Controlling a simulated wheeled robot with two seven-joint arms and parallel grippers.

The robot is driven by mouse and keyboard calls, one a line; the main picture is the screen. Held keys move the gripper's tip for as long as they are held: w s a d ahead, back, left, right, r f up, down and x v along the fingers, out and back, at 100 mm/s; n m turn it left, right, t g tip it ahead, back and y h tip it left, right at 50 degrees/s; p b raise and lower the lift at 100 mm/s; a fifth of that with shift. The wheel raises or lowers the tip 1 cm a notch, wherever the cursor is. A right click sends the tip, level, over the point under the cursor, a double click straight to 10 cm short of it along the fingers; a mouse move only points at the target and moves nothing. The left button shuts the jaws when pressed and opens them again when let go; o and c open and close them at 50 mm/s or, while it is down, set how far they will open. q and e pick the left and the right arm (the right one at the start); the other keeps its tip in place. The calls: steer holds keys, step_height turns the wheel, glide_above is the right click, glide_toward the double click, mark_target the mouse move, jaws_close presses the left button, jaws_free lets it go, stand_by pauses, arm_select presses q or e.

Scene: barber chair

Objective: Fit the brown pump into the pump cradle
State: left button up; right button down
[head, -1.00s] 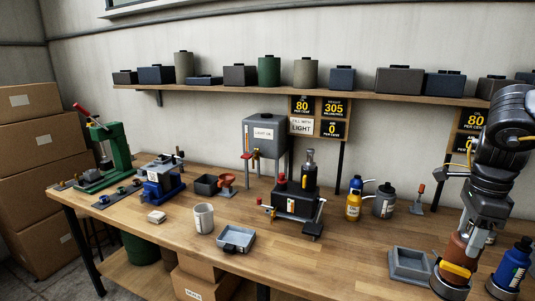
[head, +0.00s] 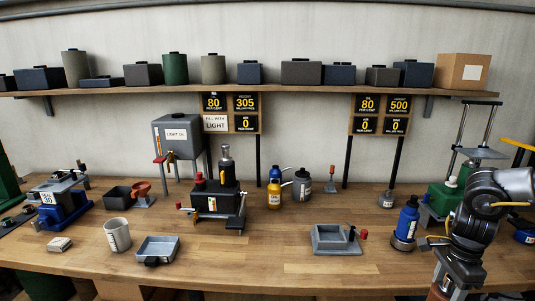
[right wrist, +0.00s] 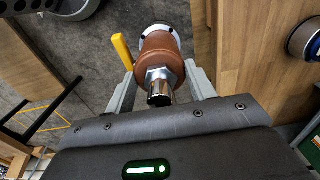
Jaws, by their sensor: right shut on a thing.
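The brown pump (right wrist: 160,50) is between the two fingers of my right gripper (right wrist: 162,88), which is shut on it. It has a reddish-brown body, a silver nut end towards the camera, a pale flange at the far end and a yellow handle (right wrist: 123,50) beside it. In the head view part of the brown pump (head: 437,292) shows at the bottom edge, mostly cut off. A grey open block (head: 335,240) with a red knob on its right side, probably the pump cradle, stands on the bench to the left of my right arm. My left gripper is out of view.
A grey tray (head: 158,249) and a cup (head: 117,235) stand farther left. The bench front (head: 250,270) is mostly clear. Grey floor shows below the pump.

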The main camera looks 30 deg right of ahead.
steer(key=s+a+f+n+b, duration=0.1)
steer(key=s+a+f, duration=0.1)
steer(key=a+f, duration=0.55)
steer(key=w+a+f+n+b, duration=0.2)
steer(key=a+f+n, duration=0.35)
steer(key=a, duration=0.55)
steer(key=w+a+f+n+b, duration=0.1)
steer(key=w+a+f+n, duration=0.25)
steer(key=a+f, duration=0.55)
steer(key=w+a+r+n+b, duration=0.3)
steer(key=w+a+r+n, duration=0.5)
steer(key=w+r, duration=0.5)
steer(key=shift+w+a+r+b, duration=0.35)
steer(key=shift+a+r+b, duration=0.1)
steer(key=shift+a, duration=0.4)
steer(key=shift+n, duration=0.3)
